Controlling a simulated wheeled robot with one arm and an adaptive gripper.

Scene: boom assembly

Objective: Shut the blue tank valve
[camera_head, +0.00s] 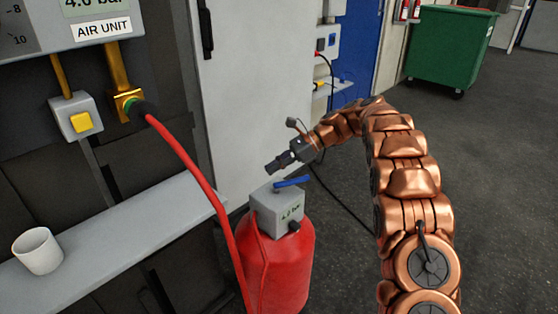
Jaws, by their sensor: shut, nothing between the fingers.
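A red tank (285,265) stands on the floor in the lower middle of the head view. A blue valve lever (292,182) lies across the top of the block and points to the right. My gripper (270,168) is shut and empty. It shows just above the lever, slightly to the left, and looks apart from it; the exact gap in depth is hard to tell. My copper-coloured arm curves in from the right.
A red hose (190,165) runs from the brass fitting under the air unit (75,22) down past the tank's left side. A shelf (120,235) with a white cup (38,250) is at left. A green bin (450,48) stands far back. The floor at right is open.

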